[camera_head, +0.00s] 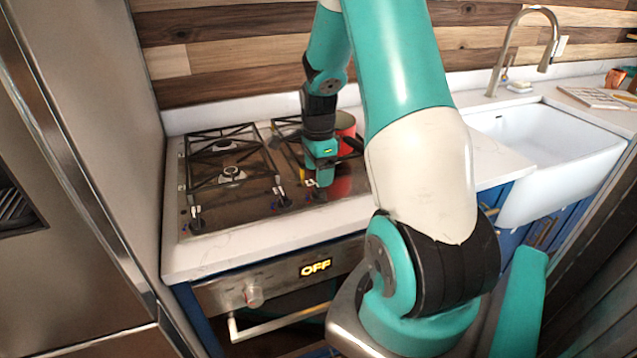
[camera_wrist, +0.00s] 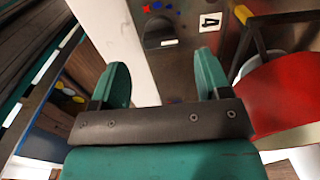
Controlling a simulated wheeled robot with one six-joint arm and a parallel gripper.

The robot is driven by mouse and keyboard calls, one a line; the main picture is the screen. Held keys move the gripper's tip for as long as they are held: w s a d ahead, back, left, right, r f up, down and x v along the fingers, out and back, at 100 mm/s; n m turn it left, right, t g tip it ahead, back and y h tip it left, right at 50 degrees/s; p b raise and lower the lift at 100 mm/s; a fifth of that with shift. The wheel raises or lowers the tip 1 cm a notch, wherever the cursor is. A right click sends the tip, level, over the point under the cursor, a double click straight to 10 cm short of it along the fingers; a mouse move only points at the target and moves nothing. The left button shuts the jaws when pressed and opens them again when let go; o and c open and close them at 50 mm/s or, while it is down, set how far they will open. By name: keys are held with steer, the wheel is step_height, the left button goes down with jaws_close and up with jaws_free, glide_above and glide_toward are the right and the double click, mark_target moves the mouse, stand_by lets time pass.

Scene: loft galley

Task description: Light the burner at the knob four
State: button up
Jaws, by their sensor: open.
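In the wrist view a dark round knob (camera_wrist: 158,28) with a pale mark sits on the cooktop's edge, beside a white label with a 4 (camera_wrist: 210,20). Small red and blue marks lie by the knob. My gripper (camera_wrist: 162,78) is open, with its two green fingers apart and nothing between them. The knob lies beyond the fingertips, roughly in line with the gap. In the head view my gripper (camera_head: 321,182) points down over the right front of the gas cooktop (camera_head: 240,208); it and my arm hide part of the knob row. No flame shows.
A red pot (camera_head: 345,122) stands behind my gripper; its red side also fills the right of the wrist view (camera_wrist: 285,100). Black grates (camera_head: 225,150) cover the burners. The oven panel below reads OFF (camera_head: 315,267). A white sink (camera_head: 545,140) is at right.

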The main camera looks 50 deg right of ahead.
mark_target(319, 192)
steer(key=shift+f, duration=2.4)
steer(key=c, duration=0.9)
